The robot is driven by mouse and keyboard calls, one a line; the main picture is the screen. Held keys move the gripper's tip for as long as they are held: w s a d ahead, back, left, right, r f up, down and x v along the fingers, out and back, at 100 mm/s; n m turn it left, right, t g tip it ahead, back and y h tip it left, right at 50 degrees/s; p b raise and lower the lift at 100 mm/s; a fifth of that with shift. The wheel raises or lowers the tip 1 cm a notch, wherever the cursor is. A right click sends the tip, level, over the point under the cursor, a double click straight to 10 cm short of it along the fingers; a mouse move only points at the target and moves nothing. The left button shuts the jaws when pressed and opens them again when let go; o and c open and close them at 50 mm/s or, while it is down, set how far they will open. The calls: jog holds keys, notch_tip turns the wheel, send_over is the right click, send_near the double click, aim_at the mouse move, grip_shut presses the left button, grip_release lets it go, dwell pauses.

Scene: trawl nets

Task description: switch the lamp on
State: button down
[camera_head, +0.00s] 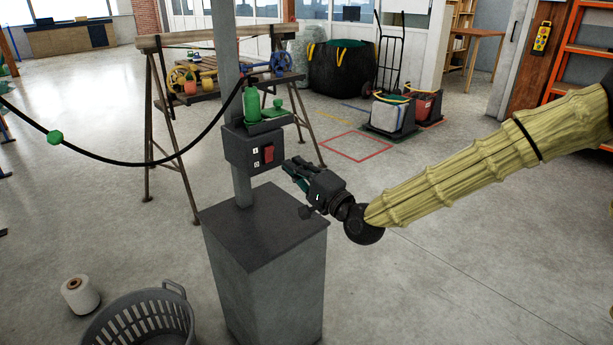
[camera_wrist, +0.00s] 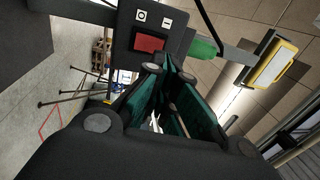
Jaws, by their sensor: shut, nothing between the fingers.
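A dark switch box (camera_head: 240,150) is fixed to a grey post above a grey pedestal. Its front carries a red rocker switch (camera_head: 268,154) with I and 0 labels beside it. The red switch also shows in the wrist view (camera_wrist: 150,43), just beyond the fingertips. My gripper (camera_head: 290,168) is shut and empty, to the right of the switch and slightly lower, pointing at the box. Whether the fingertips touch the switch, I cannot tell. A yellow-framed pale panel (camera_wrist: 272,63), possibly the lamp, shows in the wrist view; whether it is lit is unclear.
A green bottle-like object (camera_head: 251,105) stands on a small shelf above the box. The grey pedestal (camera_head: 265,225) is below my gripper. A grey basket (camera_head: 140,310) stands at lower left.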

aim_at(273, 148)
jog(key=x, duration=0.6)
jog(key=shift+w+a+r, duration=0.1)
jog(key=shift+w+a, duration=0.1)
jog(key=shift+d+r, duration=0.1)
